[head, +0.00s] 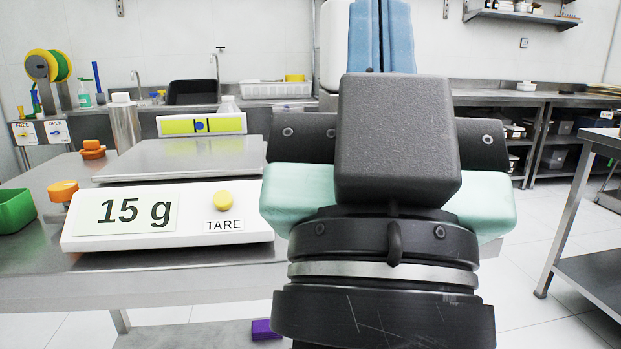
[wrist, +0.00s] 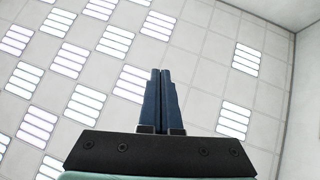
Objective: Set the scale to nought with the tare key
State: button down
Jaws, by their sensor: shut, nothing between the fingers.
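The scale (head: 85,240) stands on the steel table, with a flat steel pan (head: 170,160) on top. Its display (head: 124,213) reads 15 g. The yellow tare key (head: 223,200) sits on the front panel above a TARE label (head: 224,225). My gripper (head: 382,35) is to the right of the scale and points upward, apart from the key. In the wrist view its blue fingers (wrist: 158,90) are shut together with nothing between them, against the ceiling. My arm covers the right side of the scale.
An orange knob (head: 62,191) and a green bin (head: 15,211) are left of the scale. A metal cylinder (head: 126,125) stands behind. A purple block (head: 265,329) lies below. A steel table (head: 590,200) is at right.

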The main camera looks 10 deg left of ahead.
jog(key=shift+s+d, duration=0.1)
jog(key=shift+s, duration=0.05)
jog(key=shift+r, duration=0.1)
jog(key=w+a+m+g+y+p, duration=0.15)
jog(key=w+a+g+p, duration=0.35)
jog(key=p, duration=0.6)
jog(key=w+a+n+y+p, duration=0.1)
jog(key=w+a+y+p, duration=0.25)
jog(key=w+p, duration=0.65)
jog(key=s+a+f+m+g+p, duration=0.2)
jog(key=f+p, duration=0.3)
jog(key=p, duration=0.7)
jog(key=s+a+f+m+g+p, duration=0.1)
jog(key=s+a+f+g+p, duration=0.3)
jog(key=p, duration=0.9)
jog(key=shift+s+a+f+m+y, duration=0.4)
jog(key=shift+s+f, duration=0.1)
jog(key=shift+f, duration=0.2)
